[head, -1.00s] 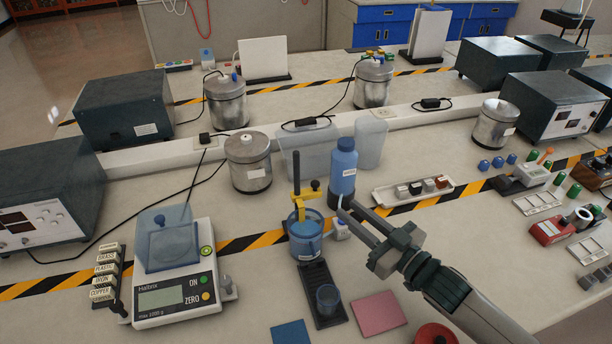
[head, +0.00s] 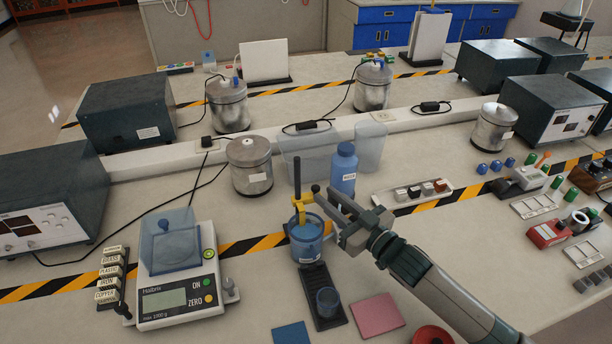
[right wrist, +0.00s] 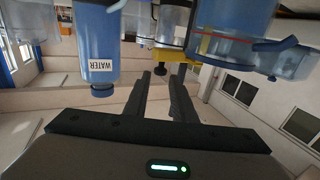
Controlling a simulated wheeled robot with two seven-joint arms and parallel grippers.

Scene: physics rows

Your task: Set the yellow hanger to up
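The yellow hanger (head: 303,197) sits on a dark upright rod above a clear jug (head: 306,240) of blue liquid. A small black knob (head: 315,188) is at its right side. My right gripper (head: 324,196) comes from the right, with its fingertips close to the knob and hanger. In the right wrist view, the two fingers (right wrist: 163,85) are apart. The yellow hanger (right wrist: 170,56) shows just beyond their tips, with the dark knob (right wrist: 160,71) between them. I cannot tell whether anything touches. My left gripper is out of view.
A blue water bottle (head: 343,170) stands just behind my right fingers. A balance (head: 176,300) is at the left. A dark tray (head: 329,320) with a small beaker (head: 327,301) is in front of the jug. A pink pad (head: 378,315) lies nearby.

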